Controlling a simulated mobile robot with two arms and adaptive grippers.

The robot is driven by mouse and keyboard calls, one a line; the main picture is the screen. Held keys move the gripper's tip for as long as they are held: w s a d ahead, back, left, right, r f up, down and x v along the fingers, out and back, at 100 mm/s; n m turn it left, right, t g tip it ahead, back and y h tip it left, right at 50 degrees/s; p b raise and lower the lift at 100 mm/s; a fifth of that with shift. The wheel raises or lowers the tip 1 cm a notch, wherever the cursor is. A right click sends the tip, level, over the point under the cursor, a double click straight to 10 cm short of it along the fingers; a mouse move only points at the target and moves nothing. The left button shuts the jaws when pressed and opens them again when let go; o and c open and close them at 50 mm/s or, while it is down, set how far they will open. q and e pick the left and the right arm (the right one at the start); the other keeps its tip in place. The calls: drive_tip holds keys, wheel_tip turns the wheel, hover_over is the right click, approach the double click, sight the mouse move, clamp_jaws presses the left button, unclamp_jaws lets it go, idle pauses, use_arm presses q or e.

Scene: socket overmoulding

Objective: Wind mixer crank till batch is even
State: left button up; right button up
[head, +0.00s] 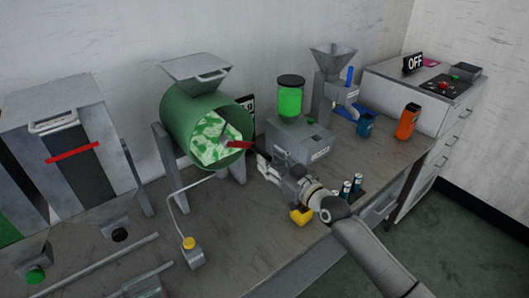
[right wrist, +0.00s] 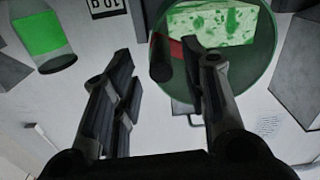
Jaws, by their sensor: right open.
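My left gripper is not in view.
A jar of green material (head: 290,97) on a grey unit stands right of the drum. A yellow-topped switch box (head: 192,250) is in front. Blue-capped vials (head: 352,186) and a yellow block (head: 301,215) lie near my right arm. An orange container (head: 407,121) stands farther right.

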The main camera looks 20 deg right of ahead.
sight(254, 146)
drive_tip(key=shift+x, duration=1.75)
clamp_jaws()
